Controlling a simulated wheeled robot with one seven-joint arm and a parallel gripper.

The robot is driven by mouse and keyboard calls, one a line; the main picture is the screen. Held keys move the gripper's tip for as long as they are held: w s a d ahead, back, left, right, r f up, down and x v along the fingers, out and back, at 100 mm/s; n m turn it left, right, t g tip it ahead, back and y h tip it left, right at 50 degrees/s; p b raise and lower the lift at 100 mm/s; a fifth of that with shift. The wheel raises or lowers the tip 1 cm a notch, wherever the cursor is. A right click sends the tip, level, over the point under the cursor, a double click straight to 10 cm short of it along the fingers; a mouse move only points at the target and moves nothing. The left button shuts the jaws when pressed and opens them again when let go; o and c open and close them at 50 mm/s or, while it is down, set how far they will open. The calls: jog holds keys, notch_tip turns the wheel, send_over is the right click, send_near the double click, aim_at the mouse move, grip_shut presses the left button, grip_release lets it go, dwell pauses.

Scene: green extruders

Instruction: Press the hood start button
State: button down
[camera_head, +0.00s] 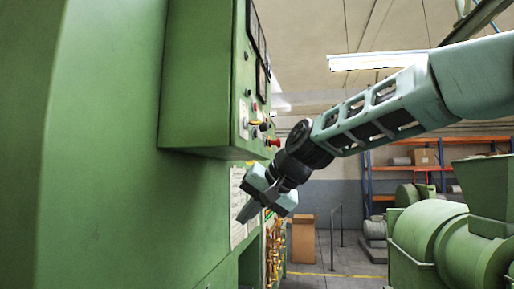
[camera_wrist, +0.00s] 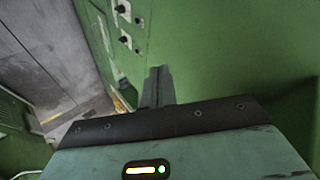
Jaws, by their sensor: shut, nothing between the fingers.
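A green control box (camera_head: 205,80) hangs on the tall green machine at the left in the head view. Its panel carries several small buttons and knobs, including a red mushroom-shaped button (camera_head: 272,142) and a red one (camera_head: 255,106). I cannot tell which is the hood start button; no label is readable. In the wrist view, dark knobs (camera_wrist: 124,39) show on a green panel at the top. My gripper (camera_head: 243,217) is shut and empty, below the control box and apart from the buttons. Its closed fingers also show in the wrist view (camera_wrist: 158,84).
A white sheet (camera_head: 238,205) is on the machine's side behind my gripper. A large green machine (camera_head: 440,240) stands at the lower right. Orange-and-blue shelving (camera_head: 380,165) and a brown cabinet (camera_head: 302,240) stand behind. Grey floor (camera_head: 335,281) is open between the machines.

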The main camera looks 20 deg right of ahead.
aim_at(256, 134)
jog(key=w+d+r+m+t+b, duration=0.2)
jog(key=w+d+r+t, duration=0.1)
jog(key=d+r, duration=0.5)
jog(key=w+d+r+m+t+h+b, duration=0.1)
jog(key=w+d+r+m+t, duration=0.2)
jog(key=d+r, duration=0.6)
notch_tip(256, 134, up, 3)
jog(key=shift+d+r+t+b, duration=0.15)
jog(key=shift+t+b, duration=0.25)
jog(key=w+a+p, duration=0.4)
jog(key=a, duration=0.3)
jog(key=shift+w+a, duration=0.15)
jog(key=shift+a, duration=0.2)
jog(key=shift+a+p, duration=0.1)
jog(key=shift+p, duration=0.25)
dwell(0.5)
jog(key=shift+w+a, duration=0.25)
jog(key=shift+a, duration=0.05)
